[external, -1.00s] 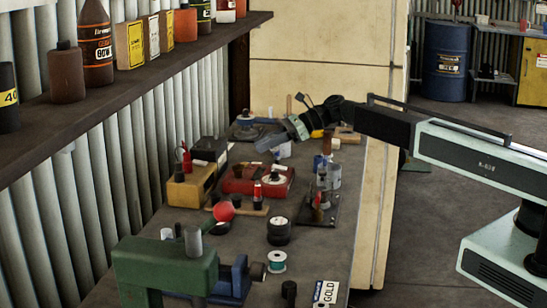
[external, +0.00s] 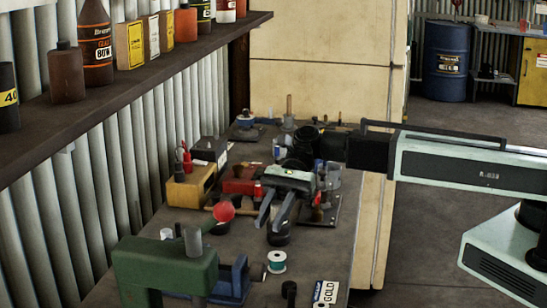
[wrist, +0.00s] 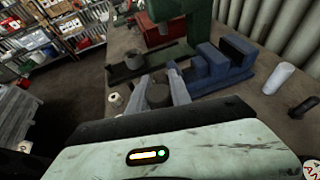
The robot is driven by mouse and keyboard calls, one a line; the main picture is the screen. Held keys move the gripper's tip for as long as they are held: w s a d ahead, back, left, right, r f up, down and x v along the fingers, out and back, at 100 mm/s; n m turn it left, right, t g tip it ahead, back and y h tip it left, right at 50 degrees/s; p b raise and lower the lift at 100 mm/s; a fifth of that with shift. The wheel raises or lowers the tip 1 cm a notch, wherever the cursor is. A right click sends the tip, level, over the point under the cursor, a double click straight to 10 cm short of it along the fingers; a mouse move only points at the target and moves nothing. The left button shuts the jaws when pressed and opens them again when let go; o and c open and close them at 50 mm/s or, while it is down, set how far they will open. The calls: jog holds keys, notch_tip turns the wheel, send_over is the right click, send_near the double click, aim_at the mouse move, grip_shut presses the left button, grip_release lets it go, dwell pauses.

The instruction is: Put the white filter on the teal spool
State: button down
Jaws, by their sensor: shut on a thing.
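The teal spool (external: 277,262) stands on the bench right of the blue vise, its pale end up. It shows small at the left in the wrist view (wrist: 116,102). I cannot tell whether this is the filter. A white cylinder (wrist: 280,78) stands near the wall, apart from my gripper; whether it is the white filter is unclear.
The green press (external: 165,265) and blue vise (external: 238,280) stand at the front left. A black cup (external: 289,290) and a GOLD card (external: 326,291) lie near the spool. A yellow box (external: 190,187) and a red case stand farther back.

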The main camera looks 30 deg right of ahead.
aim_at(277, 262)
jog(key=shift+s, duration=0.25)
notch_tip(277, 262, down, 8)
jog(key=b, duration=0.8)
jog(key=shift+w+f, duration=0.1)
jog(key=shift+f, duration=0.15)
jog(key=shift+r, duration=0.25)
jog(key=shift+f, duration=0.15)
jog(key=c, duration=1.2)
grip_release()
